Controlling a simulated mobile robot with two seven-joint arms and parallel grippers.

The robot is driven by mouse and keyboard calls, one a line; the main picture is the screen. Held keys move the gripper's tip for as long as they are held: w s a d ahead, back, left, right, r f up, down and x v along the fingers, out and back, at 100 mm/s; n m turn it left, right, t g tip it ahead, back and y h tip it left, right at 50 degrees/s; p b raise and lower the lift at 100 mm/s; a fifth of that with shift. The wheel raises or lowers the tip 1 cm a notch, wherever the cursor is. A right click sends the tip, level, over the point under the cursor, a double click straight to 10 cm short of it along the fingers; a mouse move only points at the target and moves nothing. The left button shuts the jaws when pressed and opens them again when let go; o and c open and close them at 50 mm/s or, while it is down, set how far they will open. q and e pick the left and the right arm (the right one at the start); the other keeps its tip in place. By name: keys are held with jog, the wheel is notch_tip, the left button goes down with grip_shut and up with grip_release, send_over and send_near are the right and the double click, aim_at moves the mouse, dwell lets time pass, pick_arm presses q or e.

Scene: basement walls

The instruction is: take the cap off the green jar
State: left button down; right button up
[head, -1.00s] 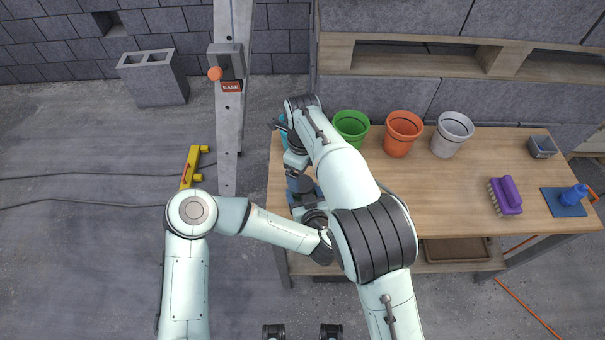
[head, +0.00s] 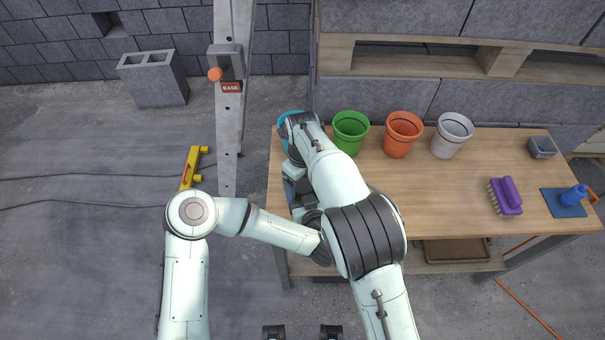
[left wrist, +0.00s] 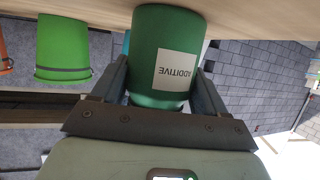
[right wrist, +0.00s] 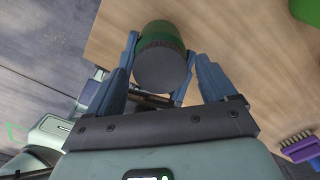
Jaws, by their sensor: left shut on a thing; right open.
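The green jar (left wrist: 180,30) has a white "ADDITIVE" label and appears upside down in the left wrist view. My left gripper (left wrist: 161,78) is shut on its sides. In the right wrist view the jar's dark round cap (right wrist: 162,68) faces the camera, with the green body (right wrist: 160,30) behind it. My right gripper (right wrist: 162,48) is open, one finger on each side of the cap. I cannot tell whether either finger touches it. In the head view my right arm hides the jar, and my right gripper (head: 292,182) is at the table's left end.
Blue (head: 289,121), green (head: 350,132), orange (head: 402,134) and white (head: 452,134) pots line the back of the wooden table (head: 450,190). A purple brush (head: 506,195) and a blue stamp-like item (head: 573,196) are at right. The table's middle is clear.

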pick_arm(q)
jog(key=shift+f, duration=0.15)
pick_arm(e)
jog(key=shift+f, duration=0.1)
jog(key=c, duration=1.1)
jog(key=n, duration=0.3)
jog(key=o, duration=1.2)
jog(key=shift+c, duration=0.2)
